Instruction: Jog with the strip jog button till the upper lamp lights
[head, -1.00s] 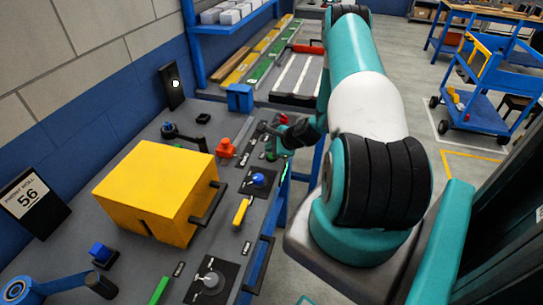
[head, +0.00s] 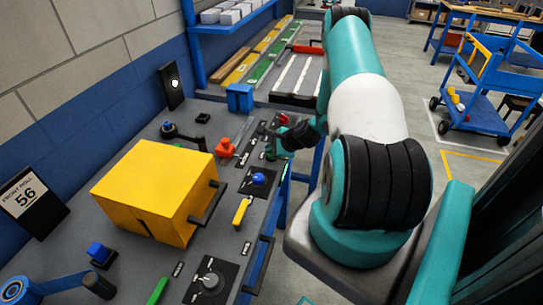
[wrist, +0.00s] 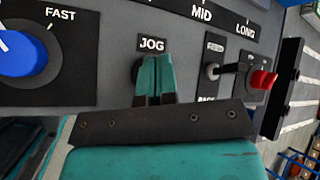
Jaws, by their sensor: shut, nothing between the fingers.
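My gripper (wrist: 155,78) is shut and empty, its teal fingertips together just below the JOG label (wrist: 152,44) in the wrist view. A dark round button (wrist: 136,70) shows partly behind the left side of the fingers; they cover the rest of it. I cannot tell whether the fingertips touch it or whether it is pressed. In the head view a black lamp panel (head: 168,96) stands against the wall, with one bright white round lamp (head: 175,83) on it. No second lamp can be made out.

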